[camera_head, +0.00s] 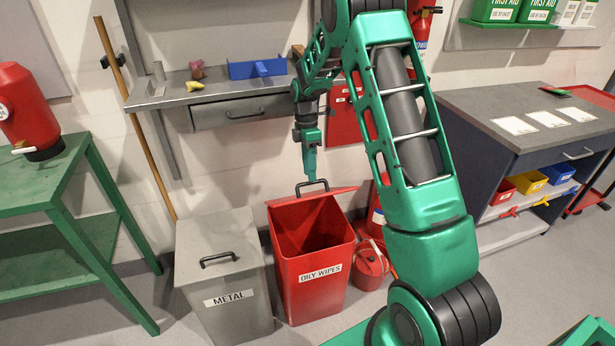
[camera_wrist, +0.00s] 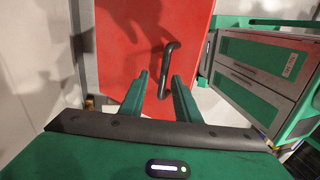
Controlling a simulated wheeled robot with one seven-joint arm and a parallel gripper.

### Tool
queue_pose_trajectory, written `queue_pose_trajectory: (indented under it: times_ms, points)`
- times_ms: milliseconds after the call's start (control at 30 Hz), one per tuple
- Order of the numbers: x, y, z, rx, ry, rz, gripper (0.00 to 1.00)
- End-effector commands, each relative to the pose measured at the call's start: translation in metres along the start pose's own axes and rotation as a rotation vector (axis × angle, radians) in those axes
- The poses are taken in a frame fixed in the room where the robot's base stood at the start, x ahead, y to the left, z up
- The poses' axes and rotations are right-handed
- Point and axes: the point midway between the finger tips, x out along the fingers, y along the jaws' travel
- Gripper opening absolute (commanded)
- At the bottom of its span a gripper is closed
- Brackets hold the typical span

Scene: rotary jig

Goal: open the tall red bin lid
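The tall red bin (camera_head: 312,283), labelled OILY WIPES, stands on the floor. Its lid (camera_head: 284,201) is raised and seen nearly edge-on at the back of the mouth, and the dark inside of the bin shows. A black bar handle (camera_head: 312,186) stands up from the lid's far side. My gripper (camera_head: 309,174) points down just above the handle. In the wrist view, the lid's red face (camera_wrist: 120,35) carries the handle (camera_wrist: 168,62). My gripper's two green fingers (camera_wrist: 161,77) are apart, with the handle's lower end between them in the picture; contact cannot be told.
A grey METAL bin (camera_head: 222,285) with its lid shut stands close on the left. A red can (camera_head: 370,266) sits on the floor to the right. A grey wall shelf (camera_head: 200,92) with a drawer is above the bins. A green table (camera_head: 45,185) is at left, a workbench (camera_head: 510,115) at right.

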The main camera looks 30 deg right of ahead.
Motion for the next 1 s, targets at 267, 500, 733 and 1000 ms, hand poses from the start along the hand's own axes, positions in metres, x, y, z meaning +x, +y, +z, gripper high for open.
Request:
queue_pose_trajectory:
  times_ms: [267,500,733,1000]
  points:
    - [-0.053,0.003,0.000,0.000,0.000,0.003,0.29]
    - [-0.078,0.003,0.000,0.002,-0.001,0.001,0.29]
    - [-0.082,0.004,0.000,0.002,-0.001,0.001,0.29]
    - [-0.085,-0.001,0.002,0.022,0.000,0.003,0.00]
